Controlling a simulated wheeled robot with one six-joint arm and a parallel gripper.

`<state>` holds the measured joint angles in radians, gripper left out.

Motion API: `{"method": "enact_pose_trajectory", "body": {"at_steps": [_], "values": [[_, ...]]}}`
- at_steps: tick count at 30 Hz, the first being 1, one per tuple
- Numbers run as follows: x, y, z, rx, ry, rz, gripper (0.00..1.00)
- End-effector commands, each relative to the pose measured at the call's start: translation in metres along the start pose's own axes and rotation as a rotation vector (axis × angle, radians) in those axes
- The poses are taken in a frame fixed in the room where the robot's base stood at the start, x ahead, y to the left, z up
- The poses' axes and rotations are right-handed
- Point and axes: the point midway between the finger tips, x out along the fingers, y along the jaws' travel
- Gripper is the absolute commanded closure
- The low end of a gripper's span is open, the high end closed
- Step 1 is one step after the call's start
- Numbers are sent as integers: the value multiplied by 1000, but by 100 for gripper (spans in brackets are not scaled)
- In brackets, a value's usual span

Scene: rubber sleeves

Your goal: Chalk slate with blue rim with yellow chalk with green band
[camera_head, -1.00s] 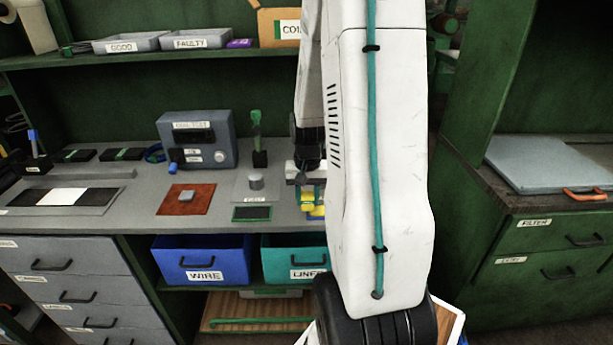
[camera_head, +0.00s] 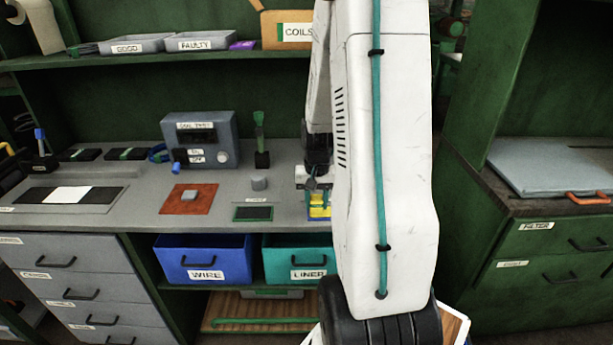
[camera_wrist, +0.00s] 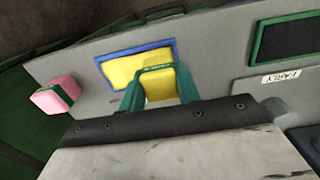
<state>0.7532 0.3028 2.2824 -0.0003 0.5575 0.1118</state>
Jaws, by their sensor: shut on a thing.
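The slate with the blue rim (camera_wrist: 112,72) lies on the grey bench top, and its visible face is yellow. My gripper (camera_wrist: 160,86) is shut on the yellow chalk with a green band (camera_wrist: 160,86), between its teal fingers. The chalk is over the slate's near side in the wrist view and hides part of it; I cannot tell whether they touch. In the head view my gripper (camera_head: 319,196) is low over the bench's front edge, with yellow showing beneath it. My arm hides the area to its right there.
A pink block with a green band (camera_wrist: 55,97) is at the left in the wrist view. A dark green-rimmed slate (camera_head: 253,213) is left of my gripper, by an EARLY label (camera_wrist: 281,78).

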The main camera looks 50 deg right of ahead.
Motion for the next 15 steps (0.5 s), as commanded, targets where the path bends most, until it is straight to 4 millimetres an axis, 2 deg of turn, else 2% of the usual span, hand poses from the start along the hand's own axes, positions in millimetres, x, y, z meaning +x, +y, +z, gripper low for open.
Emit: {"method": "enact_pose_trajectory", "body": {"at_steps": [8, 12, 15], "values": [[2, -10, 7, 6, 0, 0, 89], [-24, -9, 6, 7, 5, -1, 89], [-32, -9, 7, 6, 3, -1, 89]]}}
